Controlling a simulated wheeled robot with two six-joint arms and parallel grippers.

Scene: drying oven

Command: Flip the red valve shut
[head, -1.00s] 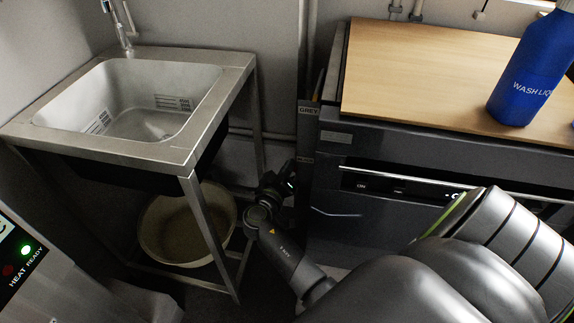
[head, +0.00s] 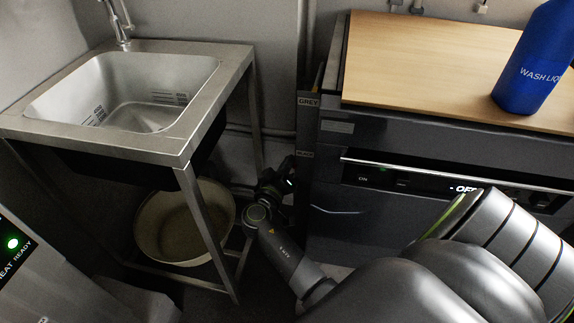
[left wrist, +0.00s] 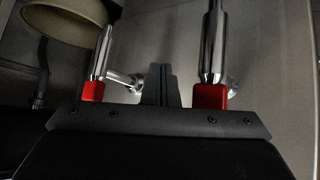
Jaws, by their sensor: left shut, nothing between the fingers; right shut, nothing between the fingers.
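In the left wrist view, my left gripper (left wrist: 161,84) is shut and empty, pointing up the picture. Two shiny metal pieces with red ends flank it. The left red end (left wrist: 93,91) is just left of the fingers, and the right red end (left wrist: 210,96) is a little farther to the right. I cannot tell whether the fingers touch either one, or which is the red valve's handle. In the head view no red valve shows.
The steel sink (head: 125,95) stands at left, with a pale basin (head: 180,245) under it, also in the left wrist view (left wrist: 70,20). A wooden board (head: 430,65) tops the oven (head: 350,215) and carries a blue wash bottle (head: 533,65). A panel with a green light (head: 12,243) is at lower left.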

